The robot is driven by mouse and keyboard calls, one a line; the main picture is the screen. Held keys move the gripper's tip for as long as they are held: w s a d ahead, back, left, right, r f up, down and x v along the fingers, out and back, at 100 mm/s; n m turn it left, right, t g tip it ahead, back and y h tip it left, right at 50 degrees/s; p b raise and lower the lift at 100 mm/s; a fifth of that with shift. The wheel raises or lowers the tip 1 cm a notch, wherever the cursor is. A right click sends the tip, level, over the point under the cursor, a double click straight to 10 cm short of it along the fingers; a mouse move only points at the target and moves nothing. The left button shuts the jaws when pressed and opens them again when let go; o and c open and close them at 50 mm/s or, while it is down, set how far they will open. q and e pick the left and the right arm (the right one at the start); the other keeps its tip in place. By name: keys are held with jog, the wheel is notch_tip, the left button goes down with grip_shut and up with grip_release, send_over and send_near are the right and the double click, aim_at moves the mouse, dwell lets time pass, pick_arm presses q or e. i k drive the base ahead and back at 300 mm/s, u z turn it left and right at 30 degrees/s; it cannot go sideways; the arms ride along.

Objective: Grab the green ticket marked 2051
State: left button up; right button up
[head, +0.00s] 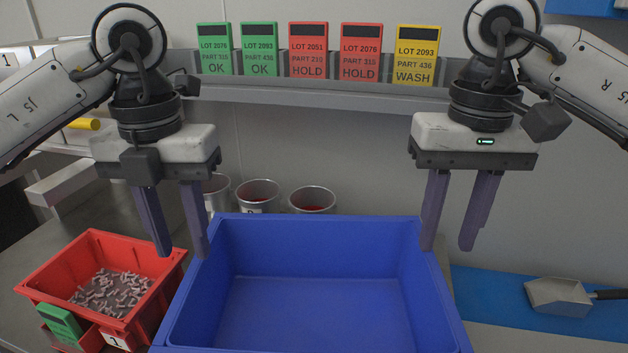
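Two green tickets stand in the rack on the back wall: one marked LOT 2076 OK (214,48) and one marked LOT 2093 OK (259,48). The rack ticket marked 2051 is red and reads HOLD (309,50). Another green ticket (60,325) is at the front of the red bin (160,268), low at the left; its print is too small to read. My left gripper (184,252) is open and empty, above and right of the red bin. My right gripper (447,248) is open and empty at the blue tote's right side.
An empty blue tote (310,250) fills the middle front. Grey pieces (112,292) lie in the red bin. A red ticket (361,52) and a yellow ticket (416,55) share the rack. Metal cups (312,197) stand behind the tote. A scoop (560,297) lies on a blue mat (485,290).

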aim_at(61, 322)
jog(key=k, duration=1)
